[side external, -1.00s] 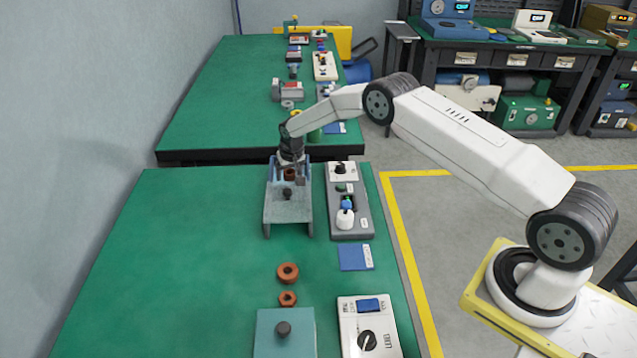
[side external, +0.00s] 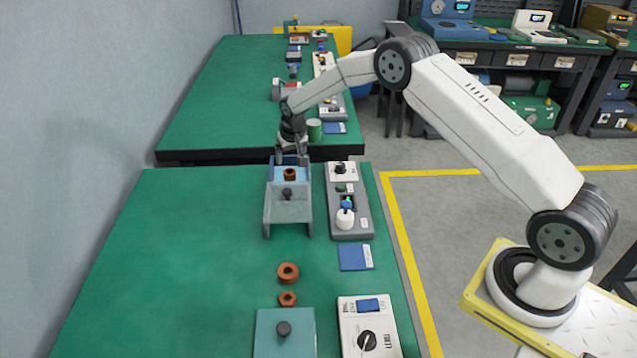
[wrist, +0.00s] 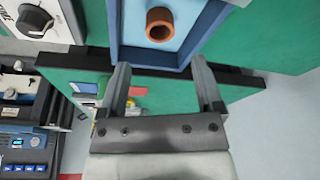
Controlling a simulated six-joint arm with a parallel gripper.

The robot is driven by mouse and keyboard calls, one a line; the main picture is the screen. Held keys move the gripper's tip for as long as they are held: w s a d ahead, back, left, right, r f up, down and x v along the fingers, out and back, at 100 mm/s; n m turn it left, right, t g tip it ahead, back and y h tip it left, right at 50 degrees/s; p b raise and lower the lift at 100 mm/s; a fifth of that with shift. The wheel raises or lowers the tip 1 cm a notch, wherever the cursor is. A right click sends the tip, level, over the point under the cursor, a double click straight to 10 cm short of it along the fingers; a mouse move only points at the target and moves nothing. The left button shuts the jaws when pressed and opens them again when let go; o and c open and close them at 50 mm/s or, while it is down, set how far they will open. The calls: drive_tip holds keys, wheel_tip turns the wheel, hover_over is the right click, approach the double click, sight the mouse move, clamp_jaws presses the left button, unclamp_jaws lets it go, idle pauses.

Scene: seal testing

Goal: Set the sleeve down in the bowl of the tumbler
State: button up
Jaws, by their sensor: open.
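The copper-brown sleeve (side external: 290,174) stands on the light-blue floor of the tumbler's blue bowl (side external: 275,174). The wrist view shows the sleeve (wrist: 160,25) upright, its open end facing up, inside the bowl's dark-blue rim (wrist: 115,25). The tumbler's grey stand (side external: 288,212) has a dark knob on its front. My gripper (side external: 291,158) is open and empty, above the sleeve and the bowl. In the wrist view the two fingers of my gripper (wrist: 160,65) are spread wide, with the sleeve beyond their tips and touching neither.
A grey control box (side external: 347,200) stands close to the right of the tumbler. Two brown rings (side external: 288,272) lie on the green bench in front, near a teal block (side external: 285,335) and a white meter (side external: 370,328). The bench left of the tumbler is clear.

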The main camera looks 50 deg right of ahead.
drive_tip(key=shift+v, duration=2.45)
drive_tip(key=s+a+r+n, duration=0.1)
drive_tip(key=s+a+r, duration=0.1)
drive_tip(key=s, duration=0.9)
drive_tip(key=s+a+r+n, duration=0.2)
drive_tip(key=s+a, duration=0.2)
drive_tip(key=s, duration=0.7)
drive_tip(key=s+a+r+n+y, duration=0.1)
drive_tip(key=s+a+r, duration=0.1)
drive_tip(key=s, duration=0.9)
drive_tip(key=shift+a, duration=0.45)
drive_tip(key=shift+w+r, duration=0.1)
drive_tip(key=shift+r, duration=0.05)
